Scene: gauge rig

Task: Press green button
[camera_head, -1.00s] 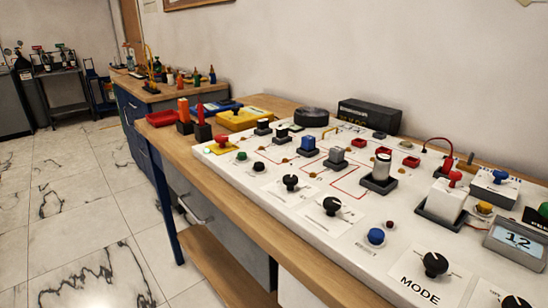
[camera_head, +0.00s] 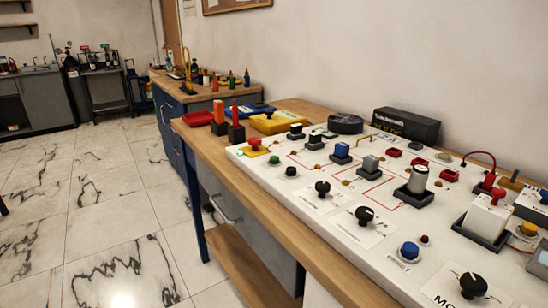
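A small green button (camera_head: 273,160) sits near the far left end of the white control panel (camera_head: 320,210). It is just in front of a red mushroom button on a yellow base (camera_head: 254,146) and beside a small black button (camera_head: 291,171). Neither of my grippers shows in this view, and nothing covers the green button.
The panel lies on a wooden bench (camera_head: 222,168) with black knobs (camera_head: 364,215), a blue button (camera_head: 409,250) and a black box (camera_head: 406,124). Red and yellow trays (camera_head: 278,122) stand behind its left end. Marble-look floor (camera_head: 100,215) is clear on the left.

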